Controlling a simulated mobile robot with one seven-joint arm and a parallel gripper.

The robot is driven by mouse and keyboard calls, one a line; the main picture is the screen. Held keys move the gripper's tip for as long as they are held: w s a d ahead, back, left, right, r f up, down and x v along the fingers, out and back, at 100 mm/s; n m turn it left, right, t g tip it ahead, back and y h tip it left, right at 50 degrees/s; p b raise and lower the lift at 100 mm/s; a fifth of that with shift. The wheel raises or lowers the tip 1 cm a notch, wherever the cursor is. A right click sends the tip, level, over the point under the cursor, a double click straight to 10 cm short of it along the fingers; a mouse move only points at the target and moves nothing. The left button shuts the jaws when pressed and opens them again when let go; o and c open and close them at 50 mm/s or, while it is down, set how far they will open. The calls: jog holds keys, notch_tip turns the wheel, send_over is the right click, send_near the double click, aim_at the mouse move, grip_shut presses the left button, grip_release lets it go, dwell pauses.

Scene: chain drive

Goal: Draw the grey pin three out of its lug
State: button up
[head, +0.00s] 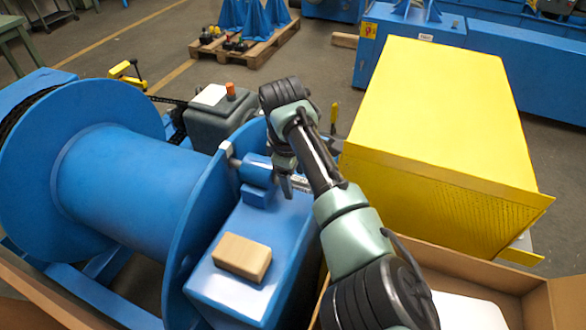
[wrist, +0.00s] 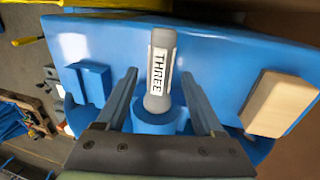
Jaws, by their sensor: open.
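The grey pin three (wrist: 158,72), with a white THREE label, stands out of a round blue lug (wrist: 155,122) in the wrist view. In the head view the blue lug (head: 258,170) sits on a blue housing, and part of a grey pin shows at its right, partly hidden by my arm. My gripper (wrist: 160,76) is open, one finger on each side of the pin, with visible gaps between fingers and pin. In the head view my gripper (head: 288,186) is low beside the lug, mostly hidden behind my arm.
A wooden block (head: 242,257) lies on the housing's near end and shows at right in the wrist view (wrist: 280,103). A large blue drum (head: 130,180) stands at left. A yellow guard (head: 440,110) stands at right. An open cardboard box (head: 465,268) is at lower right.

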jog(key=shift+f, duration=0.1)
grip_shut()
dwell(0.3)
dwell(1.1)
